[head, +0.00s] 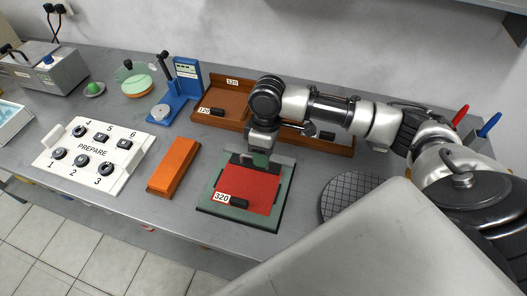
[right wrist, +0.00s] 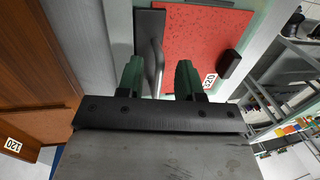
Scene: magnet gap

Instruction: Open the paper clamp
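A green board (head: 285,201) bears a red abrasive sheet (head: 262,187) with a "320" tag and a dark block. The paper clamp runs along the sheet's far edge, mostly behind my right gripper (head: 261,158). In the right wrist view, the clamp shows as a dark bar (right wrist: 149,24) with a curved grey lever (right wrist: 155,62). My right gripper's green fingers (right wrist: 159,78) are apart, with the lever in the space between them, closer to the left finger. I cannot tell whether either finger touches it. My left gripper is in neither view.
An orange-brown block (head: 174,166) and a white "PREPARE" tray (head: 92,151) lie left of the board. A brown rack (head: 228,98) stands behind it. A round dark gridded disc (head: 345,194) lies to the right. A large grey panel covers the lower right.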

